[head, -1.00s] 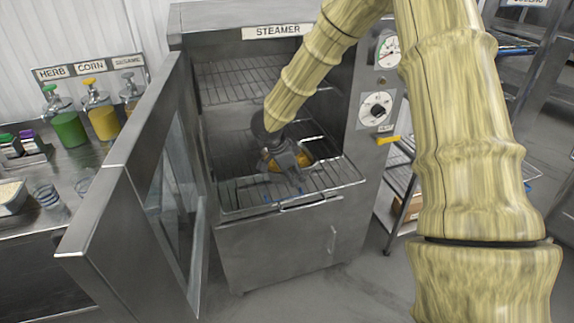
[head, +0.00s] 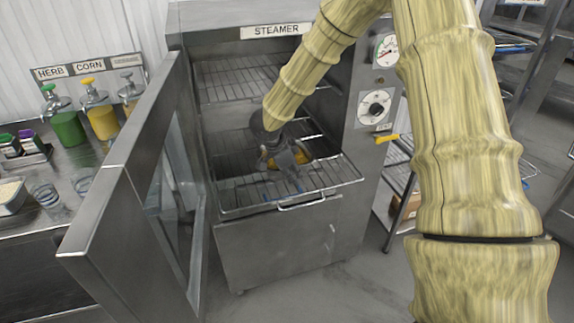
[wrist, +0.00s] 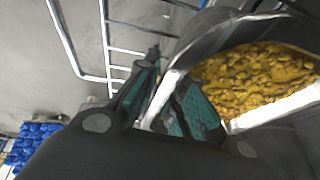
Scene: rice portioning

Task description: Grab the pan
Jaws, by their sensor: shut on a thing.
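The pan (wrist: 285,108) is a metal pan filled with yellow food, at the right of the wrist view. In the head view only a part of the pan (head: 304,158) shows, on the wire rack inside the open steamer (head: 277,250); my gripper hides much of it. My gripper (wrist: 166,80) is shut on the pan's rim, with one finger on each side of the metal wall. In the head view my gripper (head: 288,165) points down at the pan from above. I cannot tell whether the pan is lifted off the rack.
The steamer door (head: 130,175) stands open on the left. An upper wire rack (head: 240,82) sits above the pan. A shelf unit (head: 400,165) is right of the steamer. Floor in front is clear.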

